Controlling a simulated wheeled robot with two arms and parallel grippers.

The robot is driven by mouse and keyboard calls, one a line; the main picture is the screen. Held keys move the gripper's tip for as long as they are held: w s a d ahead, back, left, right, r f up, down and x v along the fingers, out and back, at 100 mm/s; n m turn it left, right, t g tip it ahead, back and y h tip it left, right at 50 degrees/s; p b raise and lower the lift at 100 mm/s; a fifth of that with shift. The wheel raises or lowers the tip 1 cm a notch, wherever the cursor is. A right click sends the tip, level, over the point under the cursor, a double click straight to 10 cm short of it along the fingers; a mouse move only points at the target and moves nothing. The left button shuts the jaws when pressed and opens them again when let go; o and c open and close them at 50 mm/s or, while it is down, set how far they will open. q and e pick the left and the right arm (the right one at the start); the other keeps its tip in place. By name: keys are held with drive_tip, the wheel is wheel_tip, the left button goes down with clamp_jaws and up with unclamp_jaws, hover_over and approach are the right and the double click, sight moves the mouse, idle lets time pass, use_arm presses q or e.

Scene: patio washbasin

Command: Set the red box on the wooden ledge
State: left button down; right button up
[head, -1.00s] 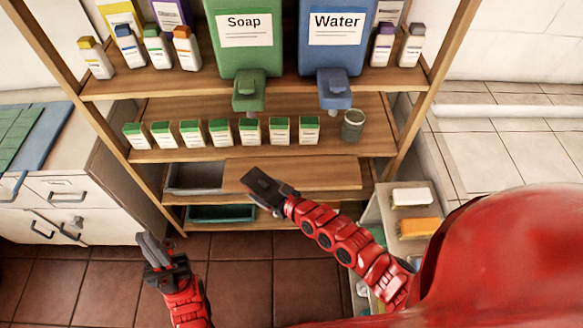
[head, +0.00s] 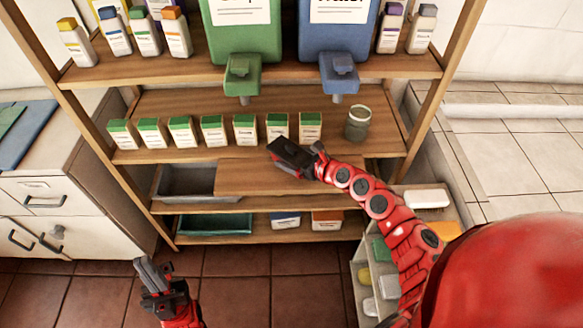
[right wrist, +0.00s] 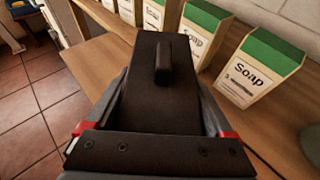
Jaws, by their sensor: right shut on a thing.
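My right gripper (head: 296,157) is shut on a dark, flat thing (right wrist: 158,85) with a raised ridge on top. It is just in front of the soap cartons, above the front of their wooden shelf. An orange-red and white box (head: 327,220) sits on the bottom shelf beside a blue and white one. It is the only reddish box I can make out. A wooden board (head: 250,178) forms a ledge below the soap row, partly hidden by my right gripper. My left gripper (head: 148,272) hangs low at the left, holding nothing visible; its finger gap is unclear.
Several soap cartons (head: 181,132) line the middle shelf, with a jar (head: 358,124) at their right. Green (head: 243,75) and blue (head: 340,75) dispensers overhang them. A grey tray (head: 185,181) lies left of the board. A small caddy stands at right.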

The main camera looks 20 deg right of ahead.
wheel_tip(320, 180, down, 3)
drive_tip(key=shift+f, duration=0.15)
drive_tip(key=shift+f, duration=0.2)
drive_tip(key=o, duration=1.2)
drive_tip(key=shift+r, duration=0.1)
drive_tip(key=shift+r, duration=0.1)
